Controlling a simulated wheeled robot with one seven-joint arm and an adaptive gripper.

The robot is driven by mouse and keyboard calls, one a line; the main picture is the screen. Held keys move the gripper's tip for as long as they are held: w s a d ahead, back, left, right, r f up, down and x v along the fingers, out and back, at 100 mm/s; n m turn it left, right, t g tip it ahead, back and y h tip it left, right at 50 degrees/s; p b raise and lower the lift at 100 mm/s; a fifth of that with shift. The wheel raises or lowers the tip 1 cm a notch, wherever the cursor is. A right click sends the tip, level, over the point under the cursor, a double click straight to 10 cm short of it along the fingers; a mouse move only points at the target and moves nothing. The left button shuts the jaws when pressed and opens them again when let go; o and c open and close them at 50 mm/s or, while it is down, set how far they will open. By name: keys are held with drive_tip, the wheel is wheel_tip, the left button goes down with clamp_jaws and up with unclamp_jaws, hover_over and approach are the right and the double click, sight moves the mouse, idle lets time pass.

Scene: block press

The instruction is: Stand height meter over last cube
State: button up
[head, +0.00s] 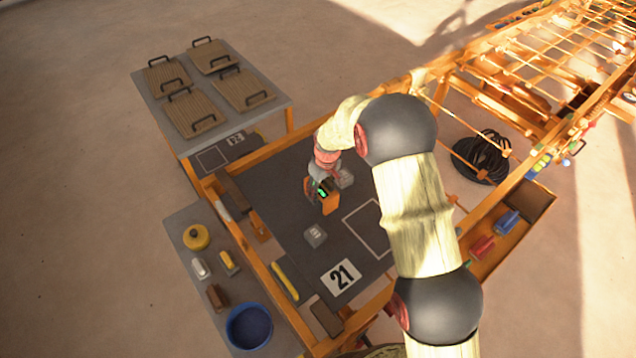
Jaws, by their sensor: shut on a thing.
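My gripper (322,184) is over the dark mat of the workbench, shut on the height meter (330,204), an orange and dark device with a small green display. A grey cube (315,235) sits on the dark mat (284,200), just below the meter in the picture. The meter appears apart from this cube, to its upper right. I cannot tell how high the meter is above the mat. The gripper's fingers are small and partly hidden by the wrist and the meter.
A side shelf holds a blue bowl (249,326) and a yellow round item (196,237). Wooden boards (192,112) lie on another table.

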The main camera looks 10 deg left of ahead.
sight(325, 198)
drive_tip(key=shift+s+d+r, duration=0.35)
drive_tip(key=shift+s+r, duration=0.05)
drive_tip(key=shift+s, duration=0.35)
drive_tip(key=shift+s+d+r, duration=0.35)
drive_tip(key=shift+s+r, duration=0.05)
drive_tip(key=shift+s, duration=0.35)
drive_tip(key=shift+s+d+r, duration=0.35)
drive_tip(key=shift+s+r, duration=0.05)
drive_tip(key=shift+s, duration=0.35)
